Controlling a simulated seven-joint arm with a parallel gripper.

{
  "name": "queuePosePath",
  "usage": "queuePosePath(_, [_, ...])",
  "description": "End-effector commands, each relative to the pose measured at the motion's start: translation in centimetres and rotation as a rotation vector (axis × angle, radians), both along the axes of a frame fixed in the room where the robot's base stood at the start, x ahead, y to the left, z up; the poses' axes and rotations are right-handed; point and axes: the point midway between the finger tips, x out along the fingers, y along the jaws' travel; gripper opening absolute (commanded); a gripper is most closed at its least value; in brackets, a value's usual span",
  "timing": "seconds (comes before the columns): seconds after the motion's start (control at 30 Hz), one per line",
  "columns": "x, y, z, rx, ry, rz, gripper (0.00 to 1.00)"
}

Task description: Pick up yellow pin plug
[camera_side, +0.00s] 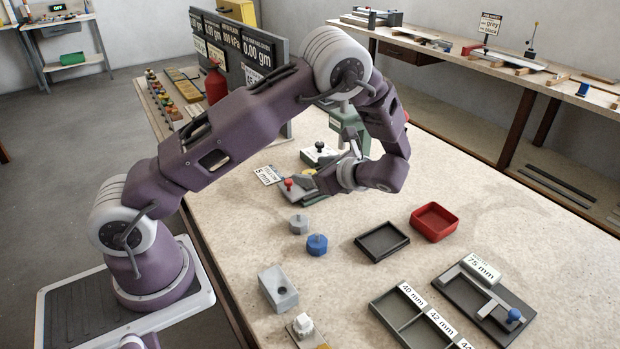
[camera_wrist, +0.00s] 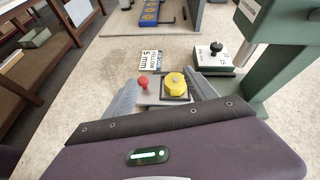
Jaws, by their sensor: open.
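The yellow pin plug (camera_wrist: 174,84), octagonal with a small pale centre, sits on a dark square part of a grey fixture in the wrist view. My gripper (camera_wrist: 164,90) is open, with one grey finger to the left of the fixture and one to the right of the plug. Nothing shows held between the fingers; I cannot tell whether either touches the plug. In the side view my gripper (camera_side: 326,179) is low over the same fixture and largely hides the plug.
A red knob (camera_wrist: 143,80) stands left of the plug, with a "5 mm" label (camera_wrist: 150,59) behind. A green press (camera_wrist: 268,48) and a white block with a black knob (camera_wrist: 212,58) are close on the right. Grey (camera_side: 298,223) and blue (camera_side: 317,245) plugs stand nearby.

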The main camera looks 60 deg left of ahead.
Motion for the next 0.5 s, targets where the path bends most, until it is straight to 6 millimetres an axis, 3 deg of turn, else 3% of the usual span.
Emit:
queuePosePath(0.03, [0.8, 0.4, -1.6, 0.056, 0.060, -0.051, 0.65])
queuePosePath(0.13, [1.9, 1.0, -3.4, 0.128, 0.135, -0.122, 0.65])
queuePosePath(0.27, [2.3, 1.7, -4.2, 0.158, 0.166, -0.152, 0.65])
queuePosePath(0.5, [2.3, 5.7, -4.6, 0.156, 0.165, -0.147, 0.65])
